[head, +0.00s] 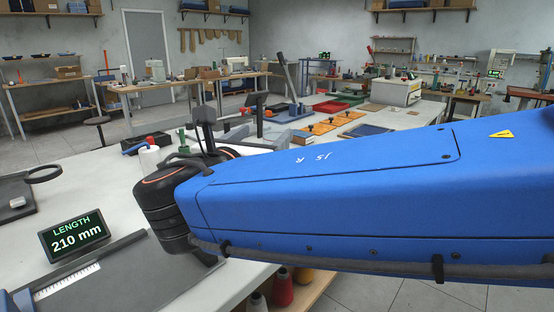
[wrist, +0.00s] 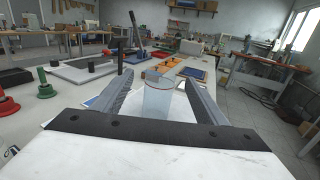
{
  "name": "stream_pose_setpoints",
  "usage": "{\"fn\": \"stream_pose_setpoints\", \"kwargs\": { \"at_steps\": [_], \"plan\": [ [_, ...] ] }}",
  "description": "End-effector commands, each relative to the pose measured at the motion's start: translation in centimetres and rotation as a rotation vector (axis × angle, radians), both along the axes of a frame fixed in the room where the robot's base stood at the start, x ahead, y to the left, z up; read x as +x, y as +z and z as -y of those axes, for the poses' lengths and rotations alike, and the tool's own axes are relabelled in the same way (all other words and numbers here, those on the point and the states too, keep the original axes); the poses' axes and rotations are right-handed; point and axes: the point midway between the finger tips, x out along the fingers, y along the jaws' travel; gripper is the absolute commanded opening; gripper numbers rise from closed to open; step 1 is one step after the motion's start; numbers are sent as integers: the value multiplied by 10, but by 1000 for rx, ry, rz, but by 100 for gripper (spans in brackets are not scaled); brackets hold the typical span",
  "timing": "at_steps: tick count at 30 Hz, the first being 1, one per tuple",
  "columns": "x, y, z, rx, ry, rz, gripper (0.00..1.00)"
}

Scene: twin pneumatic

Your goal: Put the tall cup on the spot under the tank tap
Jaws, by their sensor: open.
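In the wrist view a clear, bluish tall cup (wrist: 158,98) stands upright between the two grey fingers of my gripper (wrist: 163,82). The gripper is open. A gap shows beside the cup; I cannot tell how far along the fingers it is. In the head view my blue arm and black wrist joint hide the cup and most of the gripper. I cannot make out the tank, its tap or the spot under it in either view.
Left of the gripper stand a green spool-shaped part (wrist: 45,84) and a red one (wrist: 6,102). Beyond are a white board (wrist: 80,68), orange plates (wrist: 165,68) and a blue tray (wrist: 193,73). A length display (head: 74,234) stands at the near left.

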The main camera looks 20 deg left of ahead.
Motion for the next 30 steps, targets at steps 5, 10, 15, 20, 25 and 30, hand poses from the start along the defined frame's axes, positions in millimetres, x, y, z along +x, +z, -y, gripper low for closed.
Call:
{"fn": "stream_pose_setpoints", "kwargs": {
  "at_steps": [5,10,15,20,25,30],
  "plan": [
    [29,0,1,1,-4,-1,67],
    [51,-1,0,0,-2,-1,67],
    [61,-1,0,0,-1,-1,67],
    [67,-1,1,0,-1,-1,67],
    [84,-3,4,0,-3,-1,67],
    [107,-3,4,0,-3,-1,67]
  ]
}}
